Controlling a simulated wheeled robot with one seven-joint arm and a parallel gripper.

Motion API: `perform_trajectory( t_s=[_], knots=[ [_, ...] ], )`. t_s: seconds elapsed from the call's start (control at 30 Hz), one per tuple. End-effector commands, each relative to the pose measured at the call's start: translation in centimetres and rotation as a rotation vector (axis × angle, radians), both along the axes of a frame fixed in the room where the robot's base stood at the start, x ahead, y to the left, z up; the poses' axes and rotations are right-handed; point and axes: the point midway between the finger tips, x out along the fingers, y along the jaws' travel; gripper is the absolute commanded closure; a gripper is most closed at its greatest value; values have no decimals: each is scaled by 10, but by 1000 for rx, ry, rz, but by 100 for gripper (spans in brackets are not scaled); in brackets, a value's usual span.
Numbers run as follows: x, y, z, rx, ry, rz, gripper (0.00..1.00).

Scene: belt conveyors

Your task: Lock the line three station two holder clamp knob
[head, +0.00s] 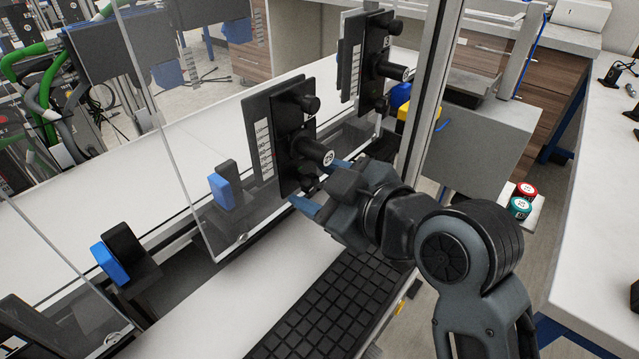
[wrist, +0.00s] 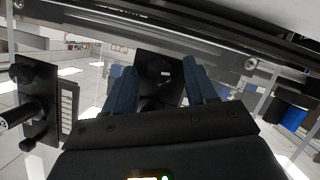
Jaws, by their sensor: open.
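A black holder plate (head: 288,120) stands upright at the middle of the head view. It has a round knob (head: 309,104) near its top, a thick handle (head: 318,151) with a white number label, and a smaller knob low down, partly behind my gripper. My gripper (head: 319,184), with blue fingers, is open just below and right of the handle; contact is unclear. In the wrist view, a black plate (wrist: 158,68) with a knob shows between the two spread fingers. I cannot tell which plate is line three station two.
A second, similar holder plate (head: 371,60) stands farther back. A clear panel (head: 170,150) is at left, with blue-faced blocks (head: 110,262) near it. A black segmented belt (head: 322,310) runs below my gripper. A metal post (head: 428,95) rises behind it. Red and teal buttons (head: 522,199) are at right.

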Motion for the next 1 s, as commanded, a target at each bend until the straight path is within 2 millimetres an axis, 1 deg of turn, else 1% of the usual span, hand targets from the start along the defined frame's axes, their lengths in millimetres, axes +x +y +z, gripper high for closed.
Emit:
perform_trajectory(
  t_s=[0.03,0.07,0.5,0.6,0.83,1.0],
  knots=[
    [0,0,0,0,0,0,46],
    [0,0,0,0,0,0,49],
    [0,0,0,0,0,0,92],
    [0,0,0,0,0,0,100],
    [0,-1,1,12,17,0,100],
    [1,-1,3,54,71,0,100]
  ],
)
